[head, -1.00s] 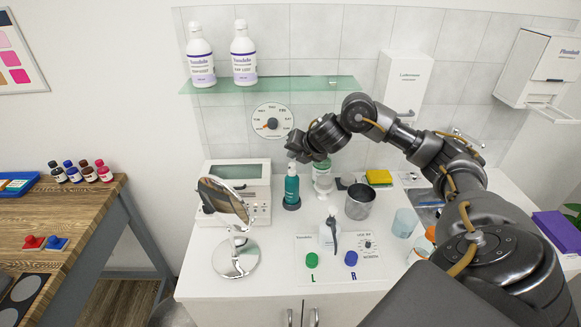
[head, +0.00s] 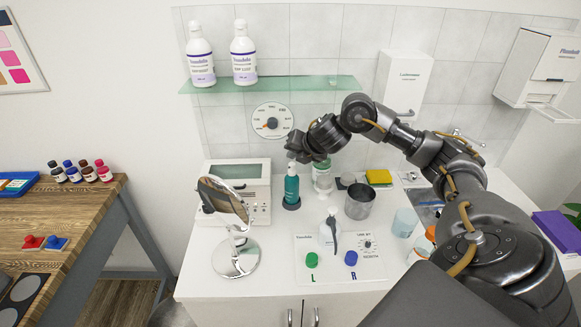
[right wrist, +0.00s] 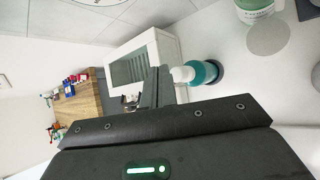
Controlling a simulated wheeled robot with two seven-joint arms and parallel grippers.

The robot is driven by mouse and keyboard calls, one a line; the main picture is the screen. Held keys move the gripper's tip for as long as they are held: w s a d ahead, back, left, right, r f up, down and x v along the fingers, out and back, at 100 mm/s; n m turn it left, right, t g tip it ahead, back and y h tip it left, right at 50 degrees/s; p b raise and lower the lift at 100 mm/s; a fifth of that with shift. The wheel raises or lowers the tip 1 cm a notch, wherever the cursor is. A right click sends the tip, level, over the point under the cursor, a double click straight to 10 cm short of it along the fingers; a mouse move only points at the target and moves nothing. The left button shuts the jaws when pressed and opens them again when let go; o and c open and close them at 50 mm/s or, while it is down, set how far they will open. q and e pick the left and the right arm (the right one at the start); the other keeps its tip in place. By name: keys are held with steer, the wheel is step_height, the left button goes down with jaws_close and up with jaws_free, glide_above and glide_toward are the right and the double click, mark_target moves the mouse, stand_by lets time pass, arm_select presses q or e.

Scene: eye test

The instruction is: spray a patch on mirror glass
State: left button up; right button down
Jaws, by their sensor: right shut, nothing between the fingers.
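A teal bottle with a white top (head: 291,187) stands upright on the white counter, in a dark round base. It also shows in the right wrist view (right wrist: 204,74). A round table mirror (head: 222,198) on a silver stand is left of the bottle. Its head is tilted and seen at a steep angle, so I cannot make out any patch on the glass. My right gripper (head: 294,156) is shut and empty, right by the bottle's white top. Its fingers show in the right wrist view (right wrist: 156,88); I cannot tell whether they touch the bottle. My left gripper is not in view.
A white device with a screen (head: 238,184) stands behind the mirror. A metal cup (head: 359,202), a yellow sponge (head: 378,177) and a clear tumbler (head: 405,222) are to the right. A glass shelf (head: 300,85) hangs above.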

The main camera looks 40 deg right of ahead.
mark_target(293, 165)
steer(key=shift+f, duration=0.35)
steer(key=shift+s+f+b, duration=0.1)
steer(key=shift+f+b, duration=0.55)
stand_by(0.7)
steer(key=shift+r, duration=0.1)
steer(key=shift+r+p, duration=1)
steer(key=shift+p, duration=0.1)
step_height(293, 165, up, 6)
steer(key=p, duration=0.5)
steer(key=shift+p, duration=0.4)
steer(key=shift+a+f, duration=0.1)
